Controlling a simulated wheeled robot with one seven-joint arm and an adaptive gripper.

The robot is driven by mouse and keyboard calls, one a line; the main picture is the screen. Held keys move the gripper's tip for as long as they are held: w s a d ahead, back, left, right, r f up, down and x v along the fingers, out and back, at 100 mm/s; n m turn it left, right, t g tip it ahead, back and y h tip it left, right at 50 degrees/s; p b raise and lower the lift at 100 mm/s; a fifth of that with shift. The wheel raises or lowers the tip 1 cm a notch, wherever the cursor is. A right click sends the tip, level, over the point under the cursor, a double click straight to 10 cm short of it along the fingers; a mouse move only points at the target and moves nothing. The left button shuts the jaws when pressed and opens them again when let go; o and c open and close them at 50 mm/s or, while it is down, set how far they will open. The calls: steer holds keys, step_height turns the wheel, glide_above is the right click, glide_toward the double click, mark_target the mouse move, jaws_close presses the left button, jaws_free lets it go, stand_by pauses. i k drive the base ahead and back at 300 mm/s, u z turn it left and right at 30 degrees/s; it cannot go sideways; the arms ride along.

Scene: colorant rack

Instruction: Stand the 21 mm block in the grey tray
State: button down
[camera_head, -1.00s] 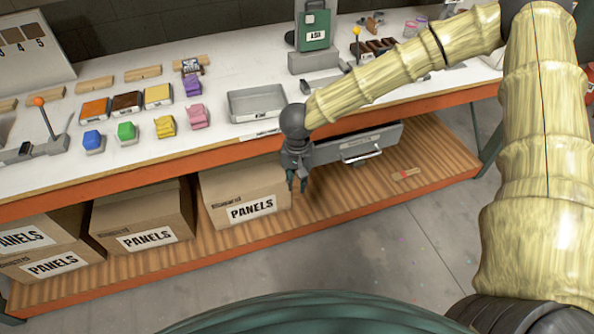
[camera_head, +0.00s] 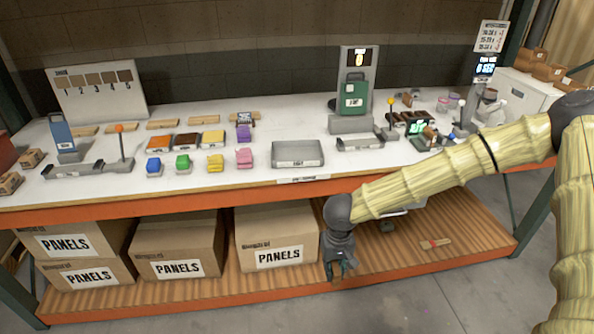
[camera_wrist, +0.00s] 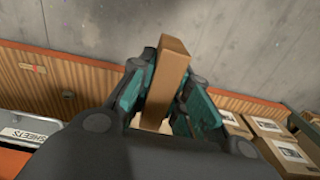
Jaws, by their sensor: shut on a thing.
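My gripper (camera_head: 341,270) hangs in front of the bench, below the worktop edge. In the wrist view the teal fingers of my gripper (camera_wrist: 166,90) are shut on a brown block (camera_wrist: 172,68), which sticks out between them. The block's size marking cannot be read, and in the head view it is too small to make out. The grey tray (camera_head: 298,164) sits on the white worktop, up and to the left of my gripper. It is shallow, has a label on its front and looks empty.
Coloured blocks such as the pink one (camera_head: 244,158) stand left of the tray. A green device (camera_head: 355,96) stands behind it to the right. The orange bench edge (camera_head: 200,200) lies between gripper and tray. Cardboard boxes (camera_head: 280,240) sit on the lower shelf.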

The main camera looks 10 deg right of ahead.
mark_target(298, 157)
steer(key=u, duration=0.6)
steer(key=i, duration=0.75)
steer(key=z, duration=0.65)
steer(key=i, duration=0.5)
steer(key=z, duration=0.5)
